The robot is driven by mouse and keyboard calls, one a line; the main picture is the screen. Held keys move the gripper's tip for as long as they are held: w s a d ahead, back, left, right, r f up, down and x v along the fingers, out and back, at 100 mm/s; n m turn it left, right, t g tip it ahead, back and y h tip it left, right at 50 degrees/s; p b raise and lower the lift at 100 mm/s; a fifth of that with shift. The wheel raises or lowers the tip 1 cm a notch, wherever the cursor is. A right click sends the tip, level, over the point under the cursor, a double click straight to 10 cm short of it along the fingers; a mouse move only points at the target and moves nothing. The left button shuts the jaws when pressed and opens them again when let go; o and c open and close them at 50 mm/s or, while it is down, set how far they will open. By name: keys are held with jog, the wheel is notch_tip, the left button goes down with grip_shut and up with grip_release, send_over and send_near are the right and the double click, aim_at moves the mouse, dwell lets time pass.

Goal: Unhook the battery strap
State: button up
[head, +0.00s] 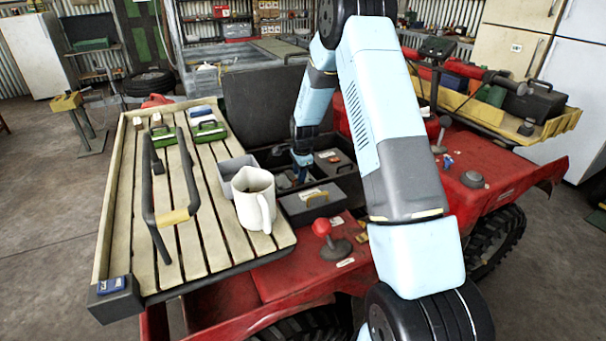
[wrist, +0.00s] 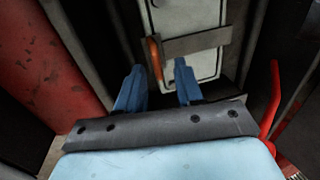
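In the wrist view a pale grey box (wrist: 202,65), which looks like the battery, stands in a dark bay. A grey strap (wrist: 198,42) crosses it. An orange-brown hook or loop (wrist: 156,58) is at the strap's left end. My gripper (wrist: 158,72) is open, its two blue fingers apart on either side of the hook's lower end. I cannot tell whether either finger touches it. In the head view my gripper (head: 302,170) reaches down into the open bay of the red quad (head: 290,277). The strap is not clear there, and my arm hides part of the bay.
A slatted rack (head: 180,225) left of the bay holds a white jug (head: 254,200), a grey bin (head: 232,172) and a bent bar handle (head: 150,195). A red-knobbed lever (head: 322,228) stands in front. In the wrist view a red wall (wrist: 55,60) lies left and a red lever (wrist: 273,100) right.

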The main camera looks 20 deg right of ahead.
jog(key=shift+w+f, duration=0.1)
jog(key=shift+f, duration=0.25)
grip_shut()
jog(key=shift+w+r, duration=0.15)
dwell(1.1)
